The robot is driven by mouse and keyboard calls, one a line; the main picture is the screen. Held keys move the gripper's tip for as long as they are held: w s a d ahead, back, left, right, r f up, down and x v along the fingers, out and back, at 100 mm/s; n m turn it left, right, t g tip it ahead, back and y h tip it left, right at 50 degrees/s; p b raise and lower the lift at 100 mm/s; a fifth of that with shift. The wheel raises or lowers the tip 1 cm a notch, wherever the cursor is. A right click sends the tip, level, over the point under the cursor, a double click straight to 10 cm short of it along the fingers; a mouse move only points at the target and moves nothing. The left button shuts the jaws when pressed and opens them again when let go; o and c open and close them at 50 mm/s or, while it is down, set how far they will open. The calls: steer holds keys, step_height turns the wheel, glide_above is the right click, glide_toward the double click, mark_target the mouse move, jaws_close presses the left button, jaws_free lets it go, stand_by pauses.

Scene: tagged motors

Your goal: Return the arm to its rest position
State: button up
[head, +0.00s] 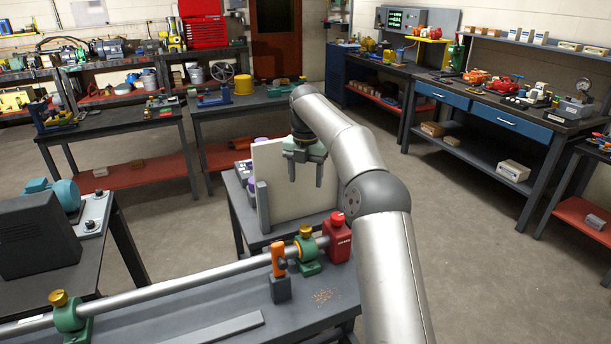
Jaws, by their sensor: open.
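My arm rises from the bottom right, bends at its top and hangs down to my gripper (305,180). The gripper points downward with its two fingers apart, and nothing shows between them. It appears in front of an upright pale panel (276,195) on a small grey table. I cannot tell the exact gap between the gripper and the panel. Purple and grey parts, possibly motors (242,170), show partly behind the panel's left edge; the panel hides the rest.
The near bench (200,312) carries a long metal shaft (180,284) on green supports, an orange-topped tool (279,262) and a red bottle (338,240). A dark machine (40,235) stands at the left. Open floor (470,220) lies to the right, before the blue-drawer workbench (500,118).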

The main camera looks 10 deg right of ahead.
steer(key=s+a+r+m+h, duration=0.1)
steer(key=s+a+r+m, duration=0.1)
steer(key=s+m, duration=0.5)
steer(key=s+a+r+m, duration=0.2)
steer(key=s+m, duration=0.2)
steer(key=s, duration=0.5)
steer(key=s+d+f+m, duration=0.1)
steer(key=s+f+m, duration=0.2)
steer(key=s+m, duration=0.3)
steer(key=s+d+f+m, duration=0.1)
steer(key=s+f+m, duration=0.3)
steer(key=s, duration=0.9)
steer(key=s+d+f+m+t+y, duration=0.1)
steer(key=s+d+f+m, duration=0.1)
steer(key=s+m, duration=0.6)
steer(key=shift+s+f+m, duration=0.4)
steer(key=shift+s+f, duration=0.4)
steer(key=shift+s, duration=0.15)
